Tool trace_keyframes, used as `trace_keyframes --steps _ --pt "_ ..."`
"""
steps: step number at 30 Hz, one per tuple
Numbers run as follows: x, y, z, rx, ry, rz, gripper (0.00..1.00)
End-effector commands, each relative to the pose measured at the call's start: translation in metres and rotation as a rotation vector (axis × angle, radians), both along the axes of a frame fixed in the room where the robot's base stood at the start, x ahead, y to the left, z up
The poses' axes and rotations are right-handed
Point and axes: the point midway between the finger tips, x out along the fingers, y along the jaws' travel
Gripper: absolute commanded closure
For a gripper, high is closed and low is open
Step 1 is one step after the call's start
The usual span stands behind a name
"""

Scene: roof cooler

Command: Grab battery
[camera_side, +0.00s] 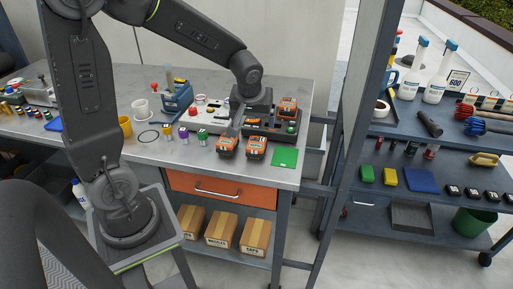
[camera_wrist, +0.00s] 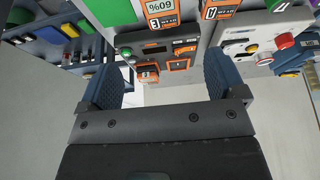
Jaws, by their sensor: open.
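Several orange-and-black battery packs show in the side view. One battery (camera_side: 227,145) and a second battery (camera_side: 256,148) sit side by side at the bench's front edge. In the wrist view my gripper (camera_wrist: 162,62) is open, with nothing clasped. An orange-marked black unit (camera_wrist: 155,52) lies beyond and between its fingers. Upside-down labelled batteries (camera_wrist: 160,12) are at the top edge.
A green square (camera_side: 285,157) lies right of the front batteries. A dark post (camera_side: 352,150) rises beyond the bench's right end.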

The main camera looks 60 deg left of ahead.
Motion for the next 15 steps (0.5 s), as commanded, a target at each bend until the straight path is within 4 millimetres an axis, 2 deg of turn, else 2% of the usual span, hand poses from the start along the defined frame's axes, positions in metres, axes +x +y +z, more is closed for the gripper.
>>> trace_keyframes --steps 5,12,15 --pt "0.006 0.007 -0.019 -0.001 0.005 0.017 0.11" --pt "0.017 0.020 -0.062 -0.003 0.006 0.015 0.11" --pt "0.021 0.024 -0.074 -0.001 0.003 0.016 0.11"
